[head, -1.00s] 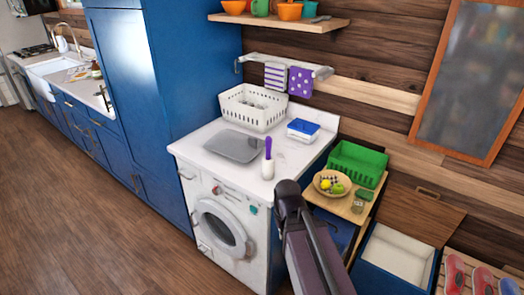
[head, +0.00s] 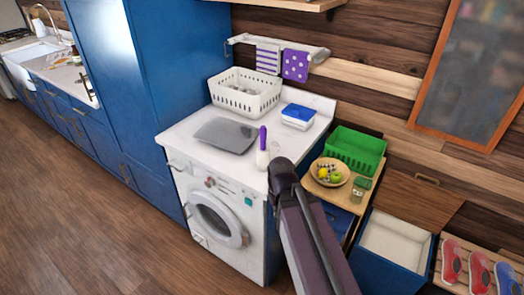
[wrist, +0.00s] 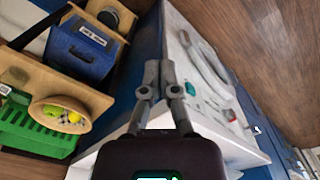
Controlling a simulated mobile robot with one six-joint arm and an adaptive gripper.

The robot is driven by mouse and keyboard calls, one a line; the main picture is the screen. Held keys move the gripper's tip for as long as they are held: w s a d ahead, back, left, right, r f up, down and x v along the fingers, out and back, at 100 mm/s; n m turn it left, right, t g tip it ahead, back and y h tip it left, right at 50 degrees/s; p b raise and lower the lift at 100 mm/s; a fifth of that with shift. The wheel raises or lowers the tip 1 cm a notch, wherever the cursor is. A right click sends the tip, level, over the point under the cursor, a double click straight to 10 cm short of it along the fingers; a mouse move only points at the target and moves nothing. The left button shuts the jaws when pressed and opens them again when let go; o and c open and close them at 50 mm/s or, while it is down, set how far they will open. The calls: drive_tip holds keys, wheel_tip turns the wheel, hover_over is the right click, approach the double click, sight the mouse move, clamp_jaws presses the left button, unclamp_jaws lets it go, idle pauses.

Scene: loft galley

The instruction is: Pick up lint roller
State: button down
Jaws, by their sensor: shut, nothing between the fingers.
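The lint roller (head: 262,149) has a purple handle and a white roller. In the head view it stands upright near the front right part of the white countertop (head: 185,137) above the washing machine. My gripper (wrist: 159,75) shows in the wrist view with its fingers shut and empty, beside the washing machine front and the wooden side shelf. In the head view my dark arm rises just right of and in front of the lint roller, and the gripper fingers are not visible there. The lint roller does not show in the wrist view.
A grey tray (head: 225,135), a white basket (head: 245,95) and a blue-lidded container (head: 298,116) share the countertop. To the right are a fruit bowl (head: 338,180), a jar (head: 358,185), a green crate (head: 355,148) and an open blue bin (head: 392,240). The left floor is clear.

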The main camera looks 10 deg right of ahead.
sight(265, 126)
idle(0.4)
drive_tip(key=c, duration=0.9)
unclamp_jaws()
drive_tip(key=shift+r, duration=0.1)
drive_tip(key=o, duration=0.3)
drive_tip(key=shift+w+r, duration=0.15)
drive_tip(key=o, duration=0.3)
drive_tip(key=w+r+n+p, duration=0.2)
drive_tip(key=w+r+p, duration=0.6)
drive_tip(key=w+r+n+p, duration=0.2)
drive_tip(key=w+r+p, duration=0.6)
drive_tip(key=w+d+r+n+p, duration=0.1)
drive_tip(key=w+r+p, duration=0.7)
drive_tip(key=w, duration=0.1)
drive_tip(key=shift+n+p, duration=0.3)
drive_tip(key=shift+n, duration=0.1)
drive_tip(key=shift+w+r+p, duration=0.3)
drive_tip(key=shift+w+r, duration=0.1)
drive_tip(key=shift+w, duration=0.1)
drive_tip(key=shift+f, duration=0.15)
wheel_tip(265, 126, down, 8)
drive_tip(key=b, duration=0.8)
drive_tip(key=shift+f+b, duration=0.2)
drive_tip(key=shift+b, duration=0.15)
